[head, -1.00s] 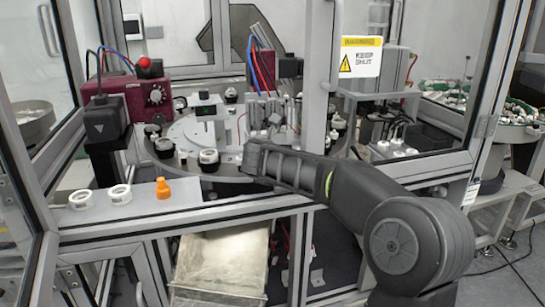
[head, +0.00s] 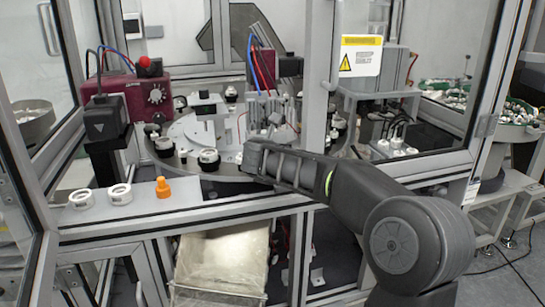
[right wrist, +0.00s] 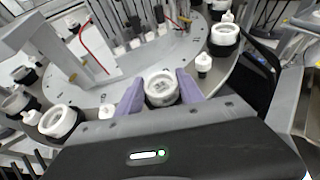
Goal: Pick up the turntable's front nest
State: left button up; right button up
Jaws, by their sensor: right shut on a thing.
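In the right wrist view the purple fingers of my right gripper (right wrist: 160,92) are closed on the front nest (right wrist: 162,88), a round part with a white ringed top, at the turntable's (right wrist: 105,100) near rim. Whether it still rests on the turntable I cannot tell. In the head view my right gripper (head: 250,158) reaches in from the right, low over the near edge of the turntable (head: 228,170), and hides the held nest. Another nest (head: 209,158), black with a white top, sits just left of the gripper. My left gripper is not in view.
Two white rings (head: 100,196) and an orange piece (head: 163,188) stand on the front ledge. More nests (right wrist: 224,36) and small white-topped parts (right wrist: 203,64) stand around the turntable.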

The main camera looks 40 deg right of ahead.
jog(key=shift+c, duration=1.1)
jog(key=shift+r, duration=0.15)
notch_tip(320, 180, up, 10)
jog(key=p, duration=0.1)
